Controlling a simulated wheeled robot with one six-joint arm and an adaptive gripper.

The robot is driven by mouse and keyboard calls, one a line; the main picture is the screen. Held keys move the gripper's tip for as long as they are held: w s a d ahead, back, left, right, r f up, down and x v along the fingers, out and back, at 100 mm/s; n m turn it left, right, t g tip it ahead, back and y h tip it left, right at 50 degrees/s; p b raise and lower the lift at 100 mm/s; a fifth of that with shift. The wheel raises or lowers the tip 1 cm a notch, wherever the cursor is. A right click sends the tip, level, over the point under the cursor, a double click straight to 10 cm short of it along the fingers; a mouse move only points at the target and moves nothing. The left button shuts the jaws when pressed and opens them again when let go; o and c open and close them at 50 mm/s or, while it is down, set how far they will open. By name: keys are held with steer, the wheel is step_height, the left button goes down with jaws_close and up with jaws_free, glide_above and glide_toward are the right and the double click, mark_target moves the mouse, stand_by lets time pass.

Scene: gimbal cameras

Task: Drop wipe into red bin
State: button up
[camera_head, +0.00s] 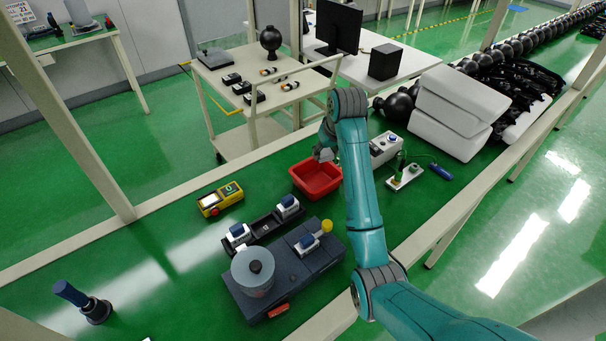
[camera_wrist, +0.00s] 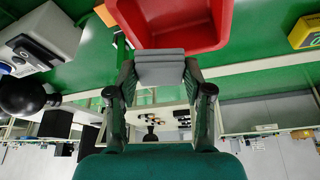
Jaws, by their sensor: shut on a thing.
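The red bin (camera_head: 316,191) stands on the green bench top, in the middle of the head view. In the wrist view the red bin (camera_wrist: 228,22) fills the top centre. My gripper (camera_head: 324,155) is above the bin's back side in the head view. In the wrist view my gripper (camera_wrist: 160,78) is shut on the wipe (camera_wrist: 160,67), a grey folded block between the fingertips. The wipe overlaps the near rim of the bin in that view; its exact height above the bin cannot be told. The bin's inside looks empty where it shows.
A yellow device (camera_head: 220,199) lies left of the bin. A black tray (camera_head: 264,226) and a dark box with a grey disc (camera_head: 254,273) are in front. A white box (camera_head: 386,149) and a socket strip (camera_head: 405,177) are to the right. A cart (camera_head: 262,104) stands behind.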

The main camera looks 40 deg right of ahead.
steer(key=shift+w+a+f, duration=0.15)
steer(key=shift+a+f, duration=0.05)
steer(key=shift+f, duration=2.75)
steer(key=o, duration=1.2)
steer(key=v, duration=0.7)
steer(key=shift+r, duration=0.2)
steer(key=shift+s, duration=0.25)
